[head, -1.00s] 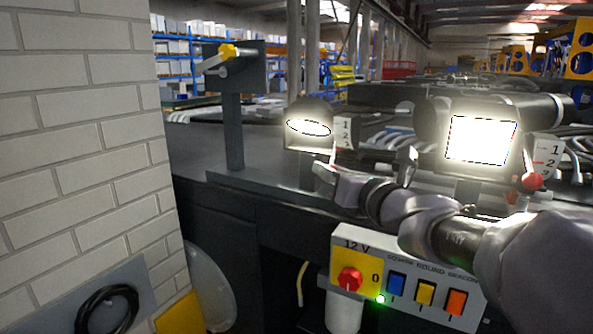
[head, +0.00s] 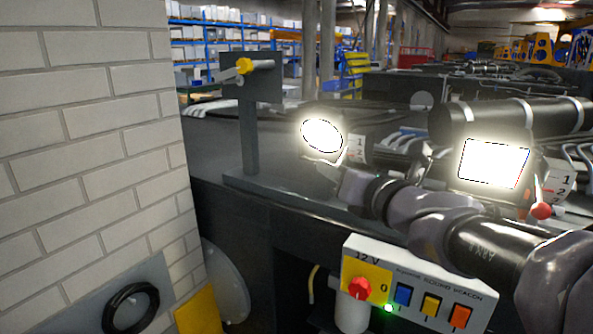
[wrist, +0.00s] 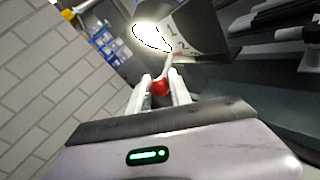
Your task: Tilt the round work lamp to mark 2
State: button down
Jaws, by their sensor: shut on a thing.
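The round work lamp (head: 322,134) is lit, and its bright face is turned toward the head camera. My gripper (wrist: 159,82) is shut on the red knob (wrist: 160,88) at the end of the lamp's lever. In the head view my gripper (head: 338,174) is just below the lamp and hides the knob.
A lit square lamp (head: 493,163) with its own red-knobbed lever (head: 541,211) stands to the right. A switch panel (head: 420,290) with a green light is below my arm. A post (head: 249,130) with a yellow-knobbed lever stands left, beside a white brick wall (head: 100,130).

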jog(key=shift+s+a+r, duration=0.1)
jog(key=shift+r, duration=0.35)
jog(key=shift+s+a+r, duration=0.1)
jog(key=shift+r, duration=0.3)
jog(key=c, duration=1.2)
grip_release()
jog(key=shift+f, duration=0.1)
jog(key=shift+d, duration=0.1)
